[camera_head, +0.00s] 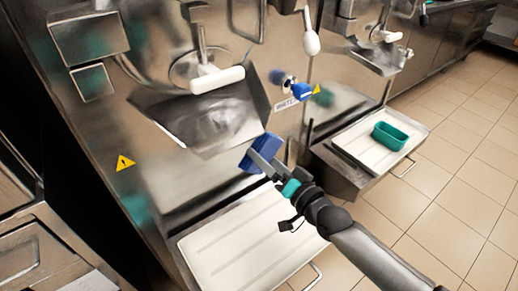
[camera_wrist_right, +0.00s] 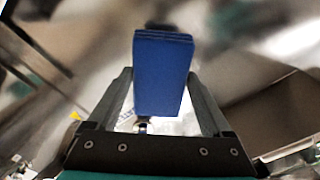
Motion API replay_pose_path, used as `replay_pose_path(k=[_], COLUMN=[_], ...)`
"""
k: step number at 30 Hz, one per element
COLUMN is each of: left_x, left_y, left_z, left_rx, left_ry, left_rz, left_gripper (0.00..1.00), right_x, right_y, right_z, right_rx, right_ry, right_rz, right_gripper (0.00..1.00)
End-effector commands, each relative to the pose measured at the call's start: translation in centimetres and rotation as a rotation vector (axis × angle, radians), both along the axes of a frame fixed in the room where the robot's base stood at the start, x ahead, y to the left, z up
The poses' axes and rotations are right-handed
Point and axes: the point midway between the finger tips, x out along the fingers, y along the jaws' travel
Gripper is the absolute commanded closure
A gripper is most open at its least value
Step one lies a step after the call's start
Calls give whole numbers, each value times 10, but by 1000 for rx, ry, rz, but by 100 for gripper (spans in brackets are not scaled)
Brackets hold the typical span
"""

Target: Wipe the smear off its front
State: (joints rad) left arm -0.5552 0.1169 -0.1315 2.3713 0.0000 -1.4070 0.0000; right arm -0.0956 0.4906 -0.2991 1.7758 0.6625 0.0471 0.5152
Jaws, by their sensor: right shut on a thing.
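My right gripper (camera_head: 266,163) is shut on a blue block-like cloth or sponge (camera_head: 258,152), held in front of the steel freezer's front (camera_head: 175,185), below its spout. In the right wrist view the blue block (camera_wrist_right: 163,75) sits between both fingers and sticks out past their tips. Whether it touches the steel, I cannot tell. Dull and teal patches show on the steel; I cannot tell a smear from a reflection. My left gripper is out of view.
A steel chute (camera_head: 205,125) juts out under a white-handled spout (camera_head: 217,79). A white drip tray (camera_head: 245,250) lies below my gripper. A second tray (camera_head: 365,140) at right holds a green tub (camera_head: 390,136). Tiled floor (camera_head: 440,200) is clear at right.

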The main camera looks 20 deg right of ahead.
Motion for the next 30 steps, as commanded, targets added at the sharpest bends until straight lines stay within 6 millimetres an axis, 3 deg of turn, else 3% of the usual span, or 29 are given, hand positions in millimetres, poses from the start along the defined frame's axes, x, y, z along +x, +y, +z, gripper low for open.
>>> replay_pose_path(k=[14, 24, 30], left_x=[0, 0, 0], left_y=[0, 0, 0], left_z=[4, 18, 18], left_rx=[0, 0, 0], left_ry=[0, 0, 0], left_rz=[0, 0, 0], left_gripper=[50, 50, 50], right_x=[-7, -32, -34], right_y=[-3, -12, -12], right_z=[0, 1, 0], right_rx=[-1, 0, 0], right_ry=[0, 1, 0], right_rz=[0, 0, 0], right_gripper=[77, 77, 77])
